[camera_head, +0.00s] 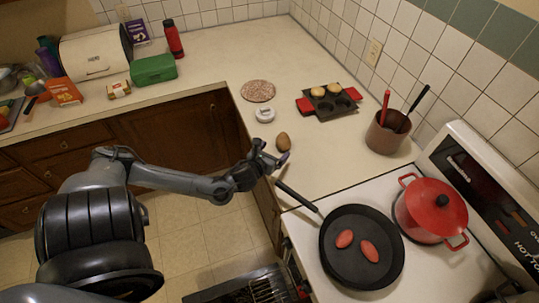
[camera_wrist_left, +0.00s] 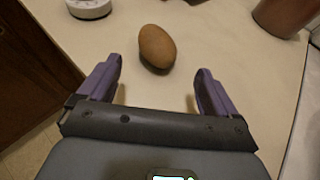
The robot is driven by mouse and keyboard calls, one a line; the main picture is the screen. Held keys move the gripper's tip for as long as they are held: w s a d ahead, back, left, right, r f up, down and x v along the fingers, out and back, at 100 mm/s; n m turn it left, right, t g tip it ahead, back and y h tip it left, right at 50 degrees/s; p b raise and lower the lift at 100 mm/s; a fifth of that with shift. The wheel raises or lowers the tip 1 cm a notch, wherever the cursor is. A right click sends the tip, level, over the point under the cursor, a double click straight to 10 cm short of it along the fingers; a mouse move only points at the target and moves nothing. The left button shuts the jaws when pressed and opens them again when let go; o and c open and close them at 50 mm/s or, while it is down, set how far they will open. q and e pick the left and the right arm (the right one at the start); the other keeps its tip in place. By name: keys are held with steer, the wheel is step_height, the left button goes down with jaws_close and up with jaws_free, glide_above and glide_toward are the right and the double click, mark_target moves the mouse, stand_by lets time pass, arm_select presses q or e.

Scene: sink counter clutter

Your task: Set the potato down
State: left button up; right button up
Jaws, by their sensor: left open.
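A brown potato (camera_head: 283,141) lies on the beige counter (camera_head: 322,168), near its front edge and left of the stove. In the left wrist view the potato (camera_wrist_left: 157,47) rests on the counter, just beyond and between the two purple fingertips. My left gripper (camera_head: 277,160) is beside the potato on its near side. In the left wrist view the left gripper (camera_wrist_left: 158,80) is open with nothing between its fingers. My right gripper is not in view.
A black pan (camera_head: 340,272) with two reddish items and a red pot (camera_head: 430,207) stand on the stove. Counter right of the potato is clear.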

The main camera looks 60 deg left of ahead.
arm_select(q)
steer(key=shift+v, duration=1.45)
steer(key=shift+w, duration=0.1)
